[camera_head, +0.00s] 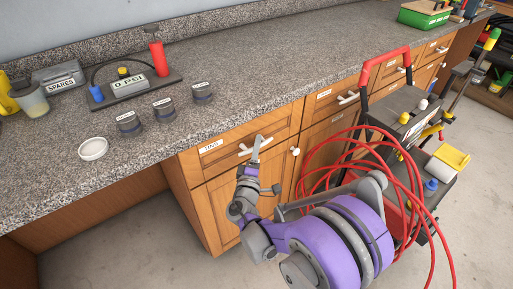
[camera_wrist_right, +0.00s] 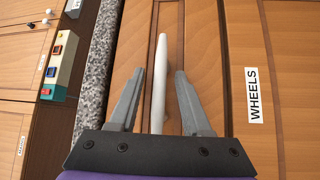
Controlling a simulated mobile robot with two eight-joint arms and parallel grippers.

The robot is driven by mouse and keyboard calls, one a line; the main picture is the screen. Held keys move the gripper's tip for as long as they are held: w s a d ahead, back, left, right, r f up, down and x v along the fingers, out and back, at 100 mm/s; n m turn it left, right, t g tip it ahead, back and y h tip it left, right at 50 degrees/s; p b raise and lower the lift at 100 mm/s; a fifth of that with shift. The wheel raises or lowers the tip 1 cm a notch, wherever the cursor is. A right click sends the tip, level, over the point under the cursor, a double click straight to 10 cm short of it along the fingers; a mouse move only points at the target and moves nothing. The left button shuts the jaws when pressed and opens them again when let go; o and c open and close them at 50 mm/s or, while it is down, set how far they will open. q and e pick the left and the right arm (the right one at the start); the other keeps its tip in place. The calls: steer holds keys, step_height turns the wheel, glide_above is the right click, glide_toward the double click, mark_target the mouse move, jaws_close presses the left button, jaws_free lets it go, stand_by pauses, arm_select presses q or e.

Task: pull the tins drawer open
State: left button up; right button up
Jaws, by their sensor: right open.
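The tins drawer (camera_head: 222,148) is the wooden drawer at the left of the cabinet row, under the counter edge, with a small white label. It looks shut, its front in line with the cabinet. Its white bar handle (camera_head: 245,150) is partly hidden by my right gripper (camera_head: 254,157). In the right wrist view the handle (camera_wrist_right: 159,75) runs between the two grey fingers of my open gripper (camera_wrist_right: 153,95). I see gaps between the bar and both fingers. My left gripper is not in view.
A door labelled WHEELS (camera_wrist_right: 251,95) lies below the drawer. A red hose (camera_head: 322,150) and a dark cart (camera_head: 398,104) stand to the right, close to my arm. Several dark tins (camera_head: 163,108) and a white dish (camera_head: 93,149) sit on the counter. The floor at left is clear.

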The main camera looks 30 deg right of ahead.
jaws_close()
stand_by(1.4)
